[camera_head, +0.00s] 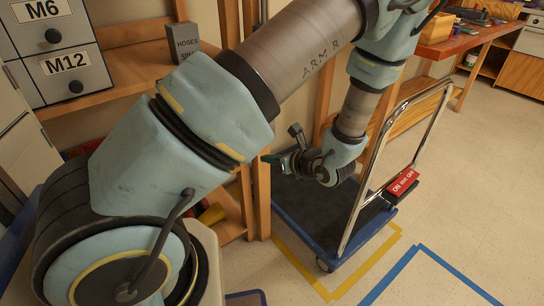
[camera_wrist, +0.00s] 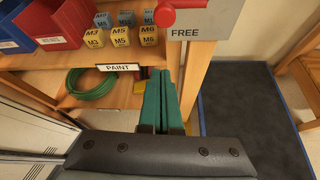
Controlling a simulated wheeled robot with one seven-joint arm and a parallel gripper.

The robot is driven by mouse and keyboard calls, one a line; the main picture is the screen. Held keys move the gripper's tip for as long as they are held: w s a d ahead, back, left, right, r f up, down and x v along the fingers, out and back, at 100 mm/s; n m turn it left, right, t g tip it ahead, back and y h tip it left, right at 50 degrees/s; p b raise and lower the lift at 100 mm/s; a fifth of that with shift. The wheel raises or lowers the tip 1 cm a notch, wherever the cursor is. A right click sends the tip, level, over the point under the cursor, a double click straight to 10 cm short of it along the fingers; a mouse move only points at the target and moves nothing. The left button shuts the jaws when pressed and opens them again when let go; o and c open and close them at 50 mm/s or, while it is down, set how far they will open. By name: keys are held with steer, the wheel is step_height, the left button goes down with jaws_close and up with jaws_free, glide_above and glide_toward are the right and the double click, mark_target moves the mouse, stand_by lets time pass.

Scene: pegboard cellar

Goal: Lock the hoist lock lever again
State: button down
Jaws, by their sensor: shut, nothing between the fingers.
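The hoist lock lever (camera_wrist: 166,14) shows in the wrist view at the top edge as a red knob with a red arm reaching right. It sits on a pale grey plate (camera_wrist: 212,22) marked FREE, and the plate's upper part is cut off by the frame. My gripper (camera_wrist: 165,74) has green fingers pressed together and empty, below the knob in the picture and apart from it. In the head view my gripper (camera_head: 270,159) is small beside the shelf post, partly hidden by my arm. I cannot make out the lever there.
A blue-edged trolley (camera_head: 310,215) with a chrome handle stands near my gripper. Open floor lies to the right.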

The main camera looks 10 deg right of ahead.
steer(key=w+a+p, duration=0.1)
steer(key=w+a, duration=0.1)
steer(key=w, duration=0.3)
steer(key=shift+w+a+r, duration=0.3)
steer(key=shift+w+r, duration=0.05)
steer(key=shift+r, duration=0.1)
steer(key=shift+r+p, duration=0.1)
steer(key=shift+p, duration=0.2)
steer(key=shift+r+p, duration=0.2)
steer(key=shift+p, duration=0.25)
